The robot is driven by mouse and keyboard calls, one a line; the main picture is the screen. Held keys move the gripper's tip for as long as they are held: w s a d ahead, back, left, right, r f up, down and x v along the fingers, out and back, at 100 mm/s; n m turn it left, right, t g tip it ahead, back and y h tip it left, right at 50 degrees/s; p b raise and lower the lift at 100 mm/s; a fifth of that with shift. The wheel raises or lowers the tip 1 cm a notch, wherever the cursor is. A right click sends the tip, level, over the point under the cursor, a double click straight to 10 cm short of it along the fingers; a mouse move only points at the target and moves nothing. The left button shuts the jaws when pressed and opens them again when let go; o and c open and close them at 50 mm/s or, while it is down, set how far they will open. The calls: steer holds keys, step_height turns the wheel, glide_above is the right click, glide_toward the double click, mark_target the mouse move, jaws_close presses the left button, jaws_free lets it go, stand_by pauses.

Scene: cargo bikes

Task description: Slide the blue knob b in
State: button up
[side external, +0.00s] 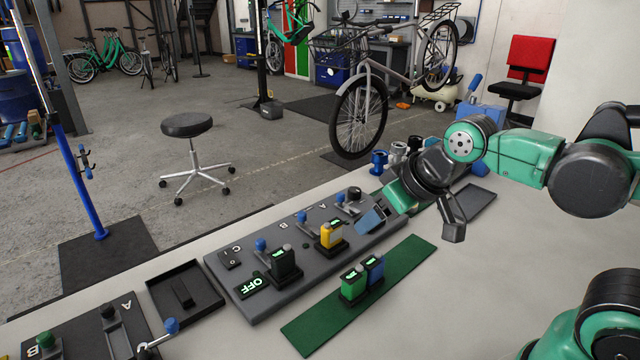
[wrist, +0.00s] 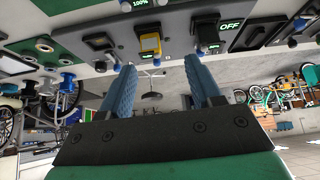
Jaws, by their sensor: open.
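The grey panel (side external: 262,300) has several blue knobs on sliders beside printed letters. The blue knob near the letter B (side external: 302,217) stands up behind the yellow unit (side external: 331,235). A blue knob (wrist: 157,62) shows in the wrist view below the yellow unit (wrist: 149,45), between my finger outlines. Other blue knobs are near C (side external: 260,245) and near A (side external: 340,198). My gripper (side external: 413,222) is open and empty, above the right end of the panel. In the wrist view its blue fingers (wrist: 161,64) are wide apart. Contact with a knob cannot be seen.
A green mat (side external: 310,330) with a green and a blue unit (side external: 374,268) lies in front of the panel. A black tray (side external: 185,290) and another panel with knobs (side external: 75,345) are at left. A bicycle (side external: 360,112) stands behind.

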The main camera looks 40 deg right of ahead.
steer(key=w+r+n+g, duration=0.2)
steer(key=w+r, duration=0.1)
steer(key=w, duration=0.3)
steer(key=n+g, duration=0.4)
steer(key=g, duration=0.1)
glide_above(303, 213)
step_height(303, 213, down, 8)
steer(key=shift+w+f+n, duration=0.1)
steer(key=shift+f+n, duration=0.2)
steer(key=shift+f, duration=2.85)
jaws_close()
